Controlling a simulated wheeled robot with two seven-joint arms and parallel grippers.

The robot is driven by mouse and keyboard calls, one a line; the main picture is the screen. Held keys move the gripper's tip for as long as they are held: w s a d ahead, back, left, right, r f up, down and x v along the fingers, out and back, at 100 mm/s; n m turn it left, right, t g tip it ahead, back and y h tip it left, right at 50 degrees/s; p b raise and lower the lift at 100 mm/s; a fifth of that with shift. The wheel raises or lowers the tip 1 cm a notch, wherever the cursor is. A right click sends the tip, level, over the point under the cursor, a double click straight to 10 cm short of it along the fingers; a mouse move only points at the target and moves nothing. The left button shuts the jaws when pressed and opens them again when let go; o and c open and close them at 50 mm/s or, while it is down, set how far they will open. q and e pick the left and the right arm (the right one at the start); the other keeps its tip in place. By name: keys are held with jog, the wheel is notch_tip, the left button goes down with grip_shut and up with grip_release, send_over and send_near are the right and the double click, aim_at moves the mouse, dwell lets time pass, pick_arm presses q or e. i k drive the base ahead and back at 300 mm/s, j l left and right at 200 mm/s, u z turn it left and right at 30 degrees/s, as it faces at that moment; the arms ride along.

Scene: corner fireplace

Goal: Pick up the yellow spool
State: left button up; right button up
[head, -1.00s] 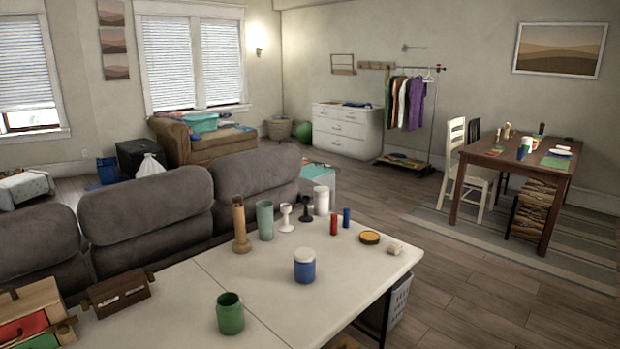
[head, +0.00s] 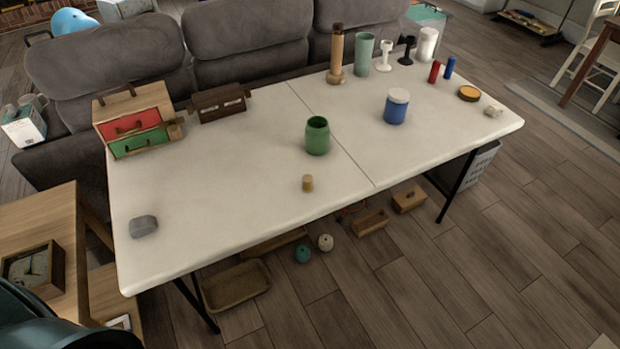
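A small yellowish-tan cylinder (head: 307,183), which looks like the yellow spool, stands upright near the front edge of the white table (head: 220,185). It is just in front of and slightly left of a green jar (head: 317,136). Nothing touches it, and its front is in plain sight. Neither of my grippers shows in the head view.
A blue jar with a white lid (head: 396,107) stands to the right. A brown bottle (head: 336,55) and several cups stand at the back. A drawer box (head: 135,120) and a grey block (head: 143,226) are on the left. The table around the cylinder is clear.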

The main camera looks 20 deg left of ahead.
aim_at(307, 180)
jog(key=i+l+u, duration=0.1)
jog(key=u, duration=0.25)
jog(key=l+u, duration=0.15)
jog(key=u, duration=0.25)
jog(key=i+l+u, duration=0.1)
jog(key=u, duration=0.25)
jog(key=i+l+u, duration=0.25)
jog(key=l, duration=0.7)
jog(key=l+u, duration=0.2)
jog(key=l, duration=0.75)
